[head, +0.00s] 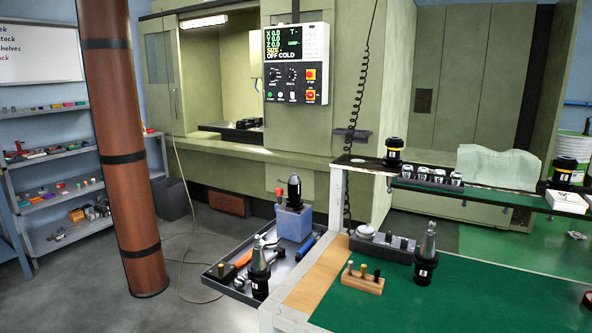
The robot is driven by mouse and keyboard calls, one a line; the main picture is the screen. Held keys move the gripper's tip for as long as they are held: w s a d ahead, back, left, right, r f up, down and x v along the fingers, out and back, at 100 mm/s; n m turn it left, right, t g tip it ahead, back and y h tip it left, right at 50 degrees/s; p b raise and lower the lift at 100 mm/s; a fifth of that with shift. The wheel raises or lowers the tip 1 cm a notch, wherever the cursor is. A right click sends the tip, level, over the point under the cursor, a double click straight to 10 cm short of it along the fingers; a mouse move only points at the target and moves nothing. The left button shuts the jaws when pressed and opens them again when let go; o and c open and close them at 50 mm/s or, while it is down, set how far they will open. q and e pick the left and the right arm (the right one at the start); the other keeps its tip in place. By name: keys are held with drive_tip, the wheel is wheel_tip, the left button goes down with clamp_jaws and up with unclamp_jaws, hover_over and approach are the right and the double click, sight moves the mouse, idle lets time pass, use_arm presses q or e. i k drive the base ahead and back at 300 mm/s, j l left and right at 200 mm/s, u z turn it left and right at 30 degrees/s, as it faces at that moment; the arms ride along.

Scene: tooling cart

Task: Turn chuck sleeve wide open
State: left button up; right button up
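A black tool (294,190), which looks like a chuck with a sleeve, stands upright in a blue-grey block (294,224). The block stands on the dark tool tray (234,287) left of the green-topped cart. The opening of its jaws is too small to make out. A black tool holder with a metal taper (427,258) stands on the cart top, and a similar one (259,272) stands in the tray. Neither of my grippers is in view, and nothing touches the chuck.
A raised shelf (480,200) crosses behind. A brown column (122,150) stands at left.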

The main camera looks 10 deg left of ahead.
sight(294, 187)
drive_tip(key=i+j+z, duration=0.1)
drive_tip(key=j+z, duration=0.2)
drive_tip(key=z, duration=0.15)
drive_tip(key=j+z, duration=0.3)
drive_tip(key=z, duration=0.15)
drive_tip(key=j+z, duration=0.45)
drive_tip(key=i+l, duration=0.05)
